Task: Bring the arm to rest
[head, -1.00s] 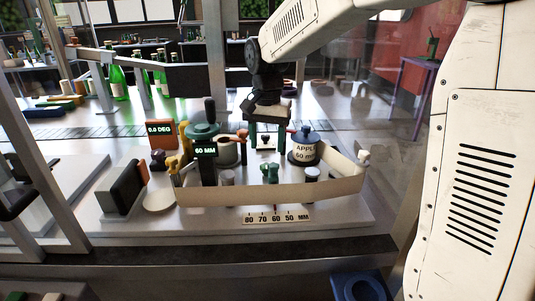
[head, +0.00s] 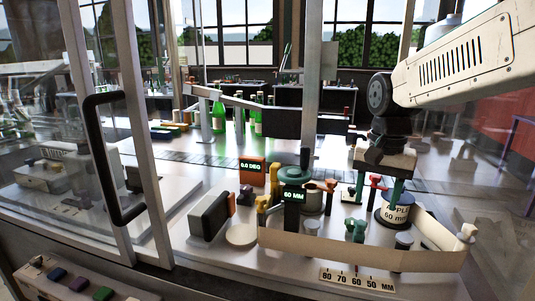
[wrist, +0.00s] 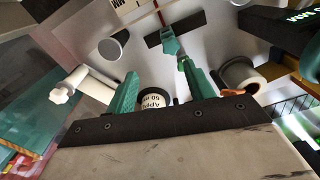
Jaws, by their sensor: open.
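My gripper (head: 379,190) hangs from the arm at the right of the head view, fingers pointing down. Its two green fingers are apart, with nothing seen held between them. It is above the bench fixture, close by the dark-topped pot labelled APPLY 60 mm (head: 397,213), and one finger overlaps this pot in the picture. In the wrist view the green fingers (wrist: 163,88) stand spread, and the pot's label (wrist: 152,100) shows between their bases. Whether a finger touches the pot, I cannot tell.
A cream curved strip (head: 350,253) runs along the fixture's front. A 60 MM display (head: 292,195), a 0.0 DEG display (head: 252,171) and a millimetre scale (head: 357,280) stand nearby. Green bottles (head: 218,115) are behind. A glazed door with a black handle (head: 105,150) is at left.

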